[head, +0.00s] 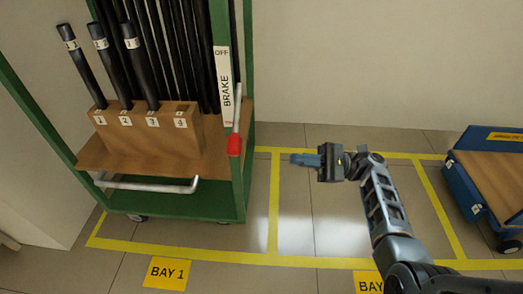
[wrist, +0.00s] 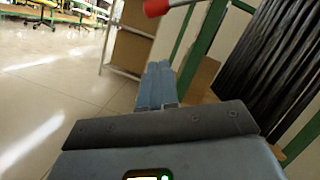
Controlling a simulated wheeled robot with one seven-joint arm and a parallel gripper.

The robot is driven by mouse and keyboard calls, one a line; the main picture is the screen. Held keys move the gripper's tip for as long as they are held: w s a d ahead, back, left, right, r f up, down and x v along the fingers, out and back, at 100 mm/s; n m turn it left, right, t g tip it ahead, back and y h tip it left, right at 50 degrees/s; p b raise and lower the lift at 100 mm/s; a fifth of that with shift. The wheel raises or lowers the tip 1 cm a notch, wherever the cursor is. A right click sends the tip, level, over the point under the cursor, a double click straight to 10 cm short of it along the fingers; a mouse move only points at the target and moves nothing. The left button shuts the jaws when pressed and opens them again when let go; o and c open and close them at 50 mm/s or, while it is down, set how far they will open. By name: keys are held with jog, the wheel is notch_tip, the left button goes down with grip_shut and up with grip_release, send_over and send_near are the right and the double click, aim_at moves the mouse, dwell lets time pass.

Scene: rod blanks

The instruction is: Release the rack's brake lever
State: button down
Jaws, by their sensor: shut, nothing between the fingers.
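The green rack (head: 245,60) stands at the left in the head view. Its brake lever (head: 237,108) is a pale bar on the right front post, hanging down with a red knob (head: 234,144) at its lower end. In the wrist view the red knob (wrist: 156,7) shows at the top edge, above my shut fingers (wrist: 158,68).
The rack holds black rods and a wooden block (head: 150,128) with numbered slots. A pale handle bar (head: 145,186) juts from its front. Yellow floor lines mark BAY 1 (head: 167,273) and an empty bay beside it. A blue cart (head: 470,185) stands far right.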

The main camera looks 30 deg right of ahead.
jog(key=s+r+b+x, duration=0.1)
jog(key=r+x, duration=0.1)
jog(key=x, duration=1)
jog(key=shift+s+a+r, duration=0.2)
jog(key=shift+a+r, duration=0.05)
jog(key=shift+a, duration=0.15)
jog(key=shift+r, duration=0.1)
